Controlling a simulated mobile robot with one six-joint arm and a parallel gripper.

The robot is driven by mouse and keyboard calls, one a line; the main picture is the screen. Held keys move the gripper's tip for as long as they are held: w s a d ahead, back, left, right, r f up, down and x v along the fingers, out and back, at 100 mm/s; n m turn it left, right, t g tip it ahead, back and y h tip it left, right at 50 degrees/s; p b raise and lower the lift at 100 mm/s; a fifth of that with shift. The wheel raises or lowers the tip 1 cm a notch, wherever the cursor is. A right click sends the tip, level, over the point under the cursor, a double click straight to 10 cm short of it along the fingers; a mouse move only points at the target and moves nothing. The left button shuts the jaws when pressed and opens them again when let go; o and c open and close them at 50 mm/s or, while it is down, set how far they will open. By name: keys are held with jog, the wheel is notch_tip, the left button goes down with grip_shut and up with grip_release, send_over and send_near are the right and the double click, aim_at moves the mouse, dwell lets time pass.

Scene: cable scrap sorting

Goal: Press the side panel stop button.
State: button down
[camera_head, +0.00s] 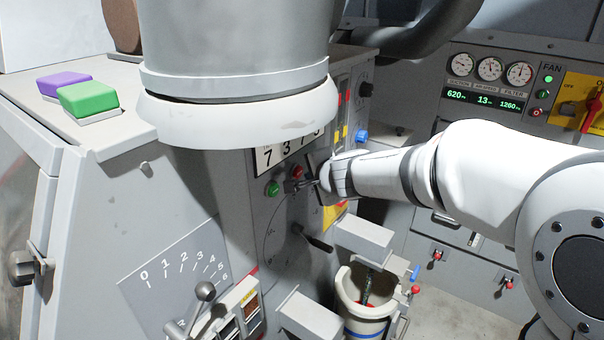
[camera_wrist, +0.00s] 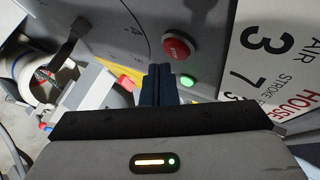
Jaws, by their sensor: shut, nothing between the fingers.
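The red stop button (camera_head: 297,171) is on the grey side panel below the white number plate. It shows in the wrist view as a round red button marked STOP (camera_wrist: 177,47). My gripper (camera_head: 308,184) is shut and empty, its fingers pointing at the panel just below and right of the button. In the wrist view the dark shut fingertips (camera_wrist: 161,70) lie just below and left of the button, which is unobstructed. I cannot tell whether the fingertips touch the panel.
A green button (camera_head: 272,188) is left of the red one. In the wrist view a lit green lamp (camera_wrist: 187,81) and a red lamp (camera_wrist: 127,82) flank the fingers. A black-handled lever (camera_head: 315,238) and a white bin (camera_head: 362,307) are below.

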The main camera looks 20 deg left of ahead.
jog(key=shift+a, duration=0.1)
dwell(0.6)
jog(key=shift+w+a, duration=0.25)
jog(key=shift+a, duration=0.05)
jog(key=shift+w+a, duration=0.15)
jog(key=shift+a, duration=0.3)
dwell(0.6)
jog(key=shift+d, duration=0.1)
jog(key=shift+s+d, duration=0.3)
jog(key=shift+d, duration=0.4)
jog(key=d, duration=0.1)
jog(key=s+d+b, duration=0.1)
jog(key=d, duration=0.2)
jog(key=shift+s+d+b, duration=0.35)
jog(key=shift+d, duration=0.05)
dwell(0.6)
